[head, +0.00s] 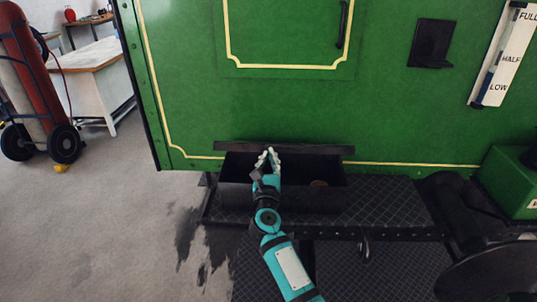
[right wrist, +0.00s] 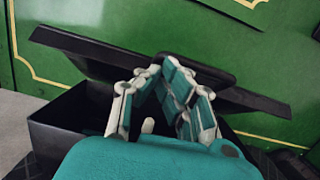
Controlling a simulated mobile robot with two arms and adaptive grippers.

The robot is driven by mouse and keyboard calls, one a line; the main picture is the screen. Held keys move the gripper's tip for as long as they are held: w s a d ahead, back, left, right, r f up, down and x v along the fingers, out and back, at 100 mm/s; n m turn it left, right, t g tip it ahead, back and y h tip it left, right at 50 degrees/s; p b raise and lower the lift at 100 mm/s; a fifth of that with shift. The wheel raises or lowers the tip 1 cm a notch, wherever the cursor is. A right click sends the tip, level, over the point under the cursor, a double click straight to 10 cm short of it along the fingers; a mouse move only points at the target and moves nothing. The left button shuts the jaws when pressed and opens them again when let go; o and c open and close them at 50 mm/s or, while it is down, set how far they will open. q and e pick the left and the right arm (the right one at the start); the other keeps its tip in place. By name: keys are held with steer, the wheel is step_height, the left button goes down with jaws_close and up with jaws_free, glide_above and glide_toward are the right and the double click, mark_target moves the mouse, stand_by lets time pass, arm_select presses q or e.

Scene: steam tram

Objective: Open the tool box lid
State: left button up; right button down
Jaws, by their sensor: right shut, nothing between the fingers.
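The black tool box (head: 310,200) stands on the dark step plate against the green tram side. Its lid (head: 320,150) is up, tilted back near the green wall, and the box's dark inside shows. My right gripper (head: 268,157) is over the box, its fingertips shut and empty at the lid. In the right wrist view the shut fingertips (right wrist: 160,72) are close in front of the raised lid (right wrist: 90,52), by a dark rounded part on it; I cannot tell whether they touch. The box's wall (right wrist: 60,135) is partly hidden by my gripper. My left gripper is out of view.
A black bracket (head: 432,43) and a level gauge (head: 499,55) are on the tram side. A hand truck with a red cylinder (head: 28,60) stands far left. The grey floor at left is mostly clear.

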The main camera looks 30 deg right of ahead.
steer(key=w+d+r+p, duration=0.1)
steer(key=r, duration=0.1)
steer(key=w+r+p, duration=0.1)
steer(key=w+r, duration=0.1)
steer(key=w+d+r+p, duration=0.1)
steer(key=r, duration=0.1)
steer(key=shift+w+d+r+p, duration=0.15)
steer(key=shift+d+r+p, duration=0.15)
steer(key=shift+r, duration=0.05)
steer(key=w+d+r, duration=0.4)
steer(key=w, duration=0.3)
steer(key=shift+d+r+b, duration=0.2)
steer(key=shift+b, duration=0.1)
steer(key=shift+w, duration=0.15)
steer(key=shift+a+f, duration=0.1)
